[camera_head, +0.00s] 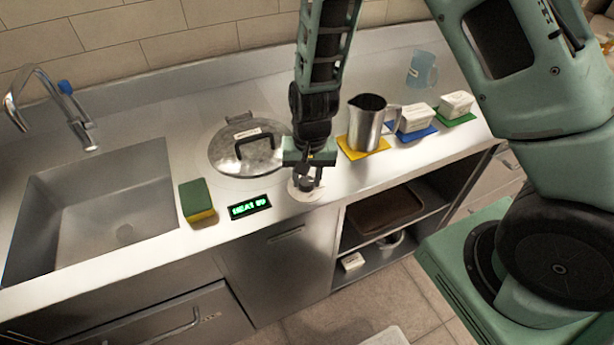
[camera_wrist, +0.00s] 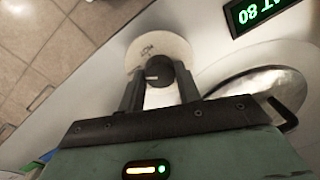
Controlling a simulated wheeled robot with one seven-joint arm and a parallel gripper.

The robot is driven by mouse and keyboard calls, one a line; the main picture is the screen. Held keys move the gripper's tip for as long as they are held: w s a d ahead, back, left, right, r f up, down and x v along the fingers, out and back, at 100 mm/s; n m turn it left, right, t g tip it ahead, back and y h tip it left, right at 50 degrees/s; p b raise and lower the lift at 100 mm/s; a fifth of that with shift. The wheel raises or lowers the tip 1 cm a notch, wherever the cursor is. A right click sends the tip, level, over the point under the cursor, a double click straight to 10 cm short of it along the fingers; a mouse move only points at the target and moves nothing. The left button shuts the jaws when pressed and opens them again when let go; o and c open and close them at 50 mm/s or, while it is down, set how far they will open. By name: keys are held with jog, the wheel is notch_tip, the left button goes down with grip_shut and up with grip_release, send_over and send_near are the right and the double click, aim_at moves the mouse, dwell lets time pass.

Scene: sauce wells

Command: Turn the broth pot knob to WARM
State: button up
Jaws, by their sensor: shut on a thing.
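The broth pot knob (camera_wrist: 159,72) is a dark round knob on a pale round dial plate (camera_wrist: 165,46) at the front of the counter. In the head view the dial plate (camera_head: 303,193) shows below my gripper (camera_head: 308,180), which hides most of the knob. My gripper (camera_wrist: 160,88) is shut on the knob, one finger on each side. The dial's markings are too small to read. The broth pot lid (camera_head: 240,160) with a black handle lies left of my gripper. A black display (camera_head: 249,207) with green text seems to read "HEAT 80".
A sponge (camera_head: 197,201) and a sink (camera_head: 95,200) are to the left. A metal pitcher (camera_head: 367,125) on a yellow mat stands close right of my arm. White blocks on blue (camera_head: 414,122) and green (camera_head: 455,106) mats and a clear blue jug (camera_head: 421,70) are farther right.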

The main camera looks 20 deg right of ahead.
aim_at(311, 180)
dwell(0.3)
jog(key=o, duration=1)
jog(key=shift+c, duration=0.2)
notch_tip(311, 180, up, 17)
jog(key=shift+d+r+b, duration=0.2)
jog(key=shift+d+b, duration=0.2)
jog(key=shift+b, duration=0.05)
jog(key=shift+s, duration=0.15)
jog(key=s+a+r+n, duration=0.1)
jog(key=s+a+n, duration=0.2)
jog(key=s+n, duration=0.3)
jog(key=s+a+r+n, duration=0.1)
jog(key=s+a+n, duration=0.3)
jog(key=s, duration=1)
jog(key=shift+s+a+n, duration=0.15)
jog(key=shift+a+n, duration=0.05)
jog(key=shift+n, duration=0.7)
